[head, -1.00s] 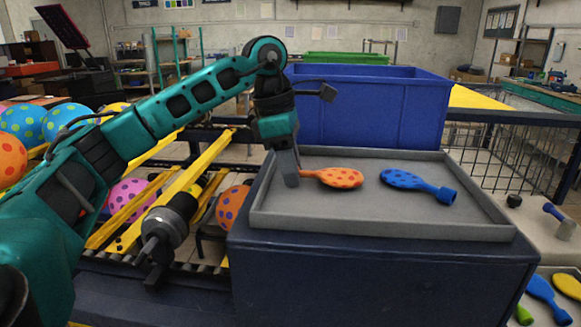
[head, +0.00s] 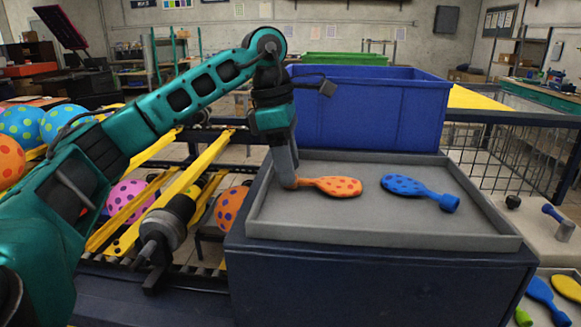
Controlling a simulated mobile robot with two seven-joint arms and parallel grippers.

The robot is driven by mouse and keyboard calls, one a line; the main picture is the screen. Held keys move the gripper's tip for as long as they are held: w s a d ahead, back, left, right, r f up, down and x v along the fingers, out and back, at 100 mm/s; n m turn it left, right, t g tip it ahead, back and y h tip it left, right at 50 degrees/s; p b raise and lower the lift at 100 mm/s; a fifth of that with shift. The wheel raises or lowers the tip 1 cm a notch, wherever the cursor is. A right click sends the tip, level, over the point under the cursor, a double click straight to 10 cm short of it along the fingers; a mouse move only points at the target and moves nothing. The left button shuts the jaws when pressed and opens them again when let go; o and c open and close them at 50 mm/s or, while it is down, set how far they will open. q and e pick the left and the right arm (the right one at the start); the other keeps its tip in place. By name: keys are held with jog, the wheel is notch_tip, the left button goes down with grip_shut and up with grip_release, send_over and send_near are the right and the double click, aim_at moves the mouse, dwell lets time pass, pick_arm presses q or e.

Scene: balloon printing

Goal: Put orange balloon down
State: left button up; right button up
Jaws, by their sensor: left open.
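The orange balloon (head: 338,186) with dark spots lies flat on the left part of the grey tray (head: 380,238), its neck pointing left. My left gripper (head: 287,182) points down at the neck end of the balloon, inside the tray's left edge. Its jaws are open, though the finger gap is hard to see from here. A blue spotted balloon (head: 412,188) lies to the right in the same tray, apart from the orange one. My right gripper is not in view.
A large blue bin (head: 370,112) stands right behind the tray. Inflated spotted balloons (head: 128,196) sit at the left near yellow rails (head: 170,185). More flat balloons (head: 546,296) lie at the lower right. The tray's front and right parts are bare.

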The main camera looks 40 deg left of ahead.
pick_arm(q)
notch_tip(320, 180, up, 10)
jog(key=s+a+p, duration=0.1)
jog(key=a+p, duration=0.1)
jog(key=shift+d, duration=0.1)
dwell(0.5)
